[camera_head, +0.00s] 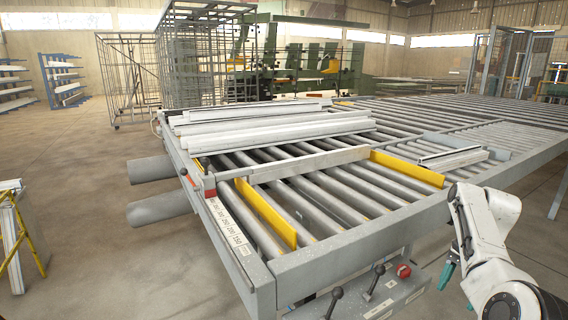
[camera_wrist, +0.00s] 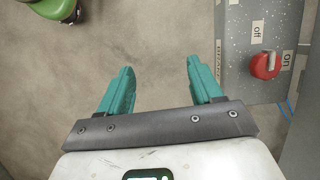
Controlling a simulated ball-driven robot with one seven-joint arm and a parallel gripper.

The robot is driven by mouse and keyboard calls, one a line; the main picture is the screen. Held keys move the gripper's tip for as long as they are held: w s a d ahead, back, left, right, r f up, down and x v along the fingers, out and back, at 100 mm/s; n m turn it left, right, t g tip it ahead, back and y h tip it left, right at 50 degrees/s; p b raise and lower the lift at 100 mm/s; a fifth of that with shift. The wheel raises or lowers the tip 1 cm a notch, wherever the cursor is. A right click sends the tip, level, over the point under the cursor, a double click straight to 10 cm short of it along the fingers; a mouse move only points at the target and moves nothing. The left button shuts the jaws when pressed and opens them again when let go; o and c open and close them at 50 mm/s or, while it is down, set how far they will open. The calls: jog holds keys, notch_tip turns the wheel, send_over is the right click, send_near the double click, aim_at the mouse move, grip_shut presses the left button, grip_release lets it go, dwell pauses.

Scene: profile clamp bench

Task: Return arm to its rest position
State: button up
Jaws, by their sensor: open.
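My gripper (camera_wrist: 160,66) has two teal fingers spread well apart with nothing between them. In the wrist view, bare concrete floor shows below and between the fingers. In the head view my gripper (camera_head: 446,272) hangs low at the right, beside the front end of the roller bench (camera_head: 345,243), pointing down. My white arm is bent above it at the lower right. A red knob (camera_head: 403,271) on the bench's control panel (camera_head: 362,298) is to the left of my gripper. In the wrist view the red knob (camera_wrist: 265,65) is right of the fingers, apart from them, with "off" and "on" labels.
Yellow plates (camera_head: 266,214) and a crosswise bar (camera_head: 305,165) lie over the bench rollers. Long pale profiles (camera_head: 270,128) are stacked at its far left. Black-knobbed levers (camera_head: 334,299) stick up from the panel. Open floor (camera_head: 90,245) lies left of the bench.

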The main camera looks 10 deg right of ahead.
jog(key=s+a+f+n+h, duration=0.2)
jog(key=s+a+f, duration=0.2)
jog(key=s+f, duration=0.45)
jog(key=s+a+f+n+h, duration=0.25)
jog(key=s+f, duration=0.25)
jog(key=f, duration=0.6)
jog(key=s+a+r+n+t, duration=0.1)
jog(key=s+a+n, duration=0.3)
jog(key=s+a, duration=0.3)
jog(key=s+a+n+t, duration=0.1)
jog(key=s+a+n, duration=0.3)
jog(key=s+a, duration=0.4)
jog(key=s, duration=0.7)
jog(key=shift+r, duration=0.35)
jog(key=shift+w+n+y, duration=0.1)
jog(key=shift+n+y, duration=0.15)
jog(key=shift+c, duration=0.5)
